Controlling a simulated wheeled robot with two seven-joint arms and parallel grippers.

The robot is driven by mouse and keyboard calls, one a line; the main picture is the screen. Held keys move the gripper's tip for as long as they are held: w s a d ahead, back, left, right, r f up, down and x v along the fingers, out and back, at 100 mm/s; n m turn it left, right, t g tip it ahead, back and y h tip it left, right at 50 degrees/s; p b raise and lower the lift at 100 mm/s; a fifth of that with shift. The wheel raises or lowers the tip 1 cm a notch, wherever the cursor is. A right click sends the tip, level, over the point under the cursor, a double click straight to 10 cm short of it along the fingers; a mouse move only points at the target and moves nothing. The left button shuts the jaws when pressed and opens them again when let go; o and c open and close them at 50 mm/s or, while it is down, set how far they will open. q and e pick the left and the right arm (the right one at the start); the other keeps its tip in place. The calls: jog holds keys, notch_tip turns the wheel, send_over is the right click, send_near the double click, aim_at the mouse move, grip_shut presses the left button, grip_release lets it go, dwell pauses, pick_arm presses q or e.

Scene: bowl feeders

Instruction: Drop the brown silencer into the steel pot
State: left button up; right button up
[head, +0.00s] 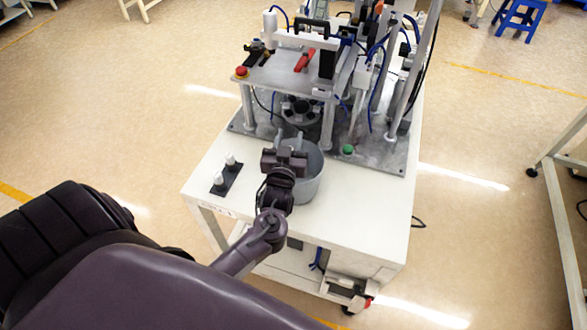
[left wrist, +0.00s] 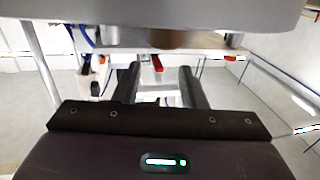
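The steel pot (head: 309,188) stands on the white cart top, in front of the machine. My left gripper (head: 290,138) shows over the pot's left and far side in the head view and hides part of it. In the left wrist view its two dark fingers (left wrist: 160,82) are apart, with nothing clearly held between them. A brown rounded piece (left wrist: 165,39) shows beyond the fingers, under a grey surface. I cannot tell whether it is the brown silencer. No brown silencer can be made out in the head view. My right gripper is not in view.
A dark holder (head: 226,181) with two white-topped pieces lies left of the pot. The machine (head: 300,75), with posts and blue tubes, fills the back of the cart. The white cart top (head: 365,215) is clear to the right and front of the pot.

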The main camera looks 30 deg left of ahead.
pick_arm(q)
jog(key=shift+o, duration=1)
jog(key=b+v, duration=0.2)
jog(key=v, duration=0.6)
jog(key=shift+r, duration=0.1)
jog(key=shift+w, duration=0.1)
